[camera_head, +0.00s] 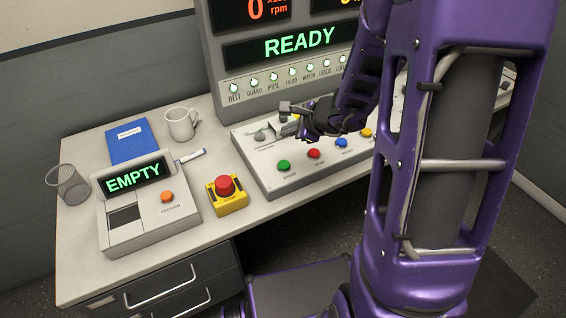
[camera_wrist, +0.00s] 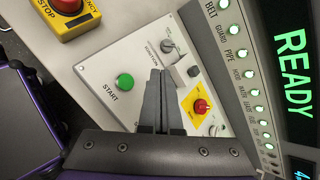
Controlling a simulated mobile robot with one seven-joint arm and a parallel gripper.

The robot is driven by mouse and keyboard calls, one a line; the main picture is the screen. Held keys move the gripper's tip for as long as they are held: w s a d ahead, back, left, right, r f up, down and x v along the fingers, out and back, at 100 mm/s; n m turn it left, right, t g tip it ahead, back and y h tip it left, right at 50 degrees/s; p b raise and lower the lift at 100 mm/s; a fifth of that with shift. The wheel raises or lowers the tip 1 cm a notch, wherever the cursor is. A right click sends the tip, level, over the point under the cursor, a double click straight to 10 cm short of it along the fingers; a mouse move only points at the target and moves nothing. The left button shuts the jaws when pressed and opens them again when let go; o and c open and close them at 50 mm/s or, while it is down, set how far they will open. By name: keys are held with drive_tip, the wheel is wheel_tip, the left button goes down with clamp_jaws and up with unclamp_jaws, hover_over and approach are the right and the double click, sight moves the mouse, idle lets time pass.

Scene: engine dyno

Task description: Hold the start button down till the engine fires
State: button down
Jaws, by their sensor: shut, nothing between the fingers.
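The green start button (camera_head: 284,165) is at the left front of the sloped control panel (camera_head: 262,170). In the wrist view the green button (camera_wrist: 125,82), labelled START, lies left of my fingers. My gripper (camera_head: 303,128) is over the panel, behind the button and apart from it. Its dark fingers (camera_wrist: 158,76) are shut together with nothing between them. The large display above the panel reads READY (camera_head: 300,42) in green. The engine itself is not in view.
Beside my fingers stand a grey lever (camera_wrist: 182,72), an ignition knob (camera_wrist: 167,46) and a red button (camera_wrist: 202,106) on yellow. A red emergency stop (camera_head: 225,187) sits left of the panel. A box reading EMPTY (camera_head: 150,215), mug (camera_head: 181,123) and blue book (camera_head: 127,141) are farther left.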

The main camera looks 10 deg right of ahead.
drive_tip(key=b, duration=0.4)
hover_over(287, 166)
wheel_tip(287, 166, down, 7)
drive_tip(key=shift+r, duration=0.1)
wheel_tip(287, 166, down, 2)
drive_tip(key=b, duration=0.3)
idle(1.8)
drive_tip(key=shift+f+b, duration=0.45)
drive_tip(key=shift+b, duration=0.2)
drive_tip(key=shift+f+b, duration=0.4)
drive_tip(key=shift+b, duration=0.1)
idle(1.4)
drive_tip(key=shift+r, duration=0.1)
idle(1.5)
drive_tip(key=shift+r+p, duration=0.55)
drive_tip(key=shift+r, duration=0.25)
